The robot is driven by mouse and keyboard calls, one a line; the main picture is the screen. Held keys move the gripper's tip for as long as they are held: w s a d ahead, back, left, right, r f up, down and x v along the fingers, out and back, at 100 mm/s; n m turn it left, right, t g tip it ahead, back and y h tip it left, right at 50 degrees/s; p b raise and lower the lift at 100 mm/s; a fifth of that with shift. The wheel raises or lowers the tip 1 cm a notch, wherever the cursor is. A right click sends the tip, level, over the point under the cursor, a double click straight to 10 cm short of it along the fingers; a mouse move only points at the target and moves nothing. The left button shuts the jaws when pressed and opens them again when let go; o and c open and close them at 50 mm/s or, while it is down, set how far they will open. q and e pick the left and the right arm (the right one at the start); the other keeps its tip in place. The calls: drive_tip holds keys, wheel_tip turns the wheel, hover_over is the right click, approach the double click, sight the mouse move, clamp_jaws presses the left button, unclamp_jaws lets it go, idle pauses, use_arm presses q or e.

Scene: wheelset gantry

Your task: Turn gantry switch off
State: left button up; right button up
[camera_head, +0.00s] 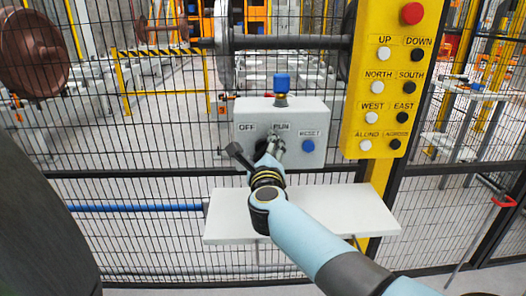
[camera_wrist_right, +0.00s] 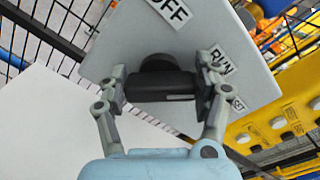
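The gantry switch box (camera_head: 300,115) is pale grey, with OFF, RUN and RESET labels, and hangs at the fence. Its black rotary knob (camera_wrist_right: 155,62) sits between OFF and RUN; in the head view my gripper mostly hides it. In the right wrist view, the knob's bar-shaped handle (camera_wrist_right: 160,85) lies between my fingers, one end towards the RUN label. My right gripper (camera_head: 258,151) is at the knob with its fingers spread wide; it also shows in the right wrist view (camera_wrist_right: 161,92). I cannot tell whether both fingers touch the handle. My left gripper is not in view.
A blue knob (camera_head: 281,83) tops the box and a blue RESET button (camera_head: 308,146) is at its right. A white shelf (camera_head: 345,208) juts out below. A yellow button panel (camera_head: 385,100) stands to the right. Wire fence surrounds these; a wheelset (camera_head: 290,42) is behind.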

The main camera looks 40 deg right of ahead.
drive_tip(key=c, duration=0.4)
drive_tip(key=shift+n, duration=0.3)
drive_tip(key=n+p, duration=0.2)
drive_tip(key=n, duration=0.1)
drive_tip(key=shift+a+p, duration=0.1)
drive_tip(key=shift+p, duration=0.2)
drive_tip(key=n+p, duration=0.2)
drive_tip(key=n, duration=0.2)
drive_tip(key=shift+f+n+p, duration=0.15)
drive_tip(key=shift+n+p, duration=0.15)
drive_tip(key=shift+n, duration=0.1)
drive_tip(key=n+p, duration=0.2)
drive_tip(key=n, duration=0.3)
drive_tip(key=shift+f+p, duration=0.15)
drive_tip(key=shift+p, duration=0.2)
drive_tip(key=n+p, duration=0.1)
drive_tip(key=n, duration=0.3)
drive_tip(key=shift+f, duration=0.2)
drive_tip(key=shift+n+p, duration=0.3)
drive_tip(key=shift+n, duration=0.2)
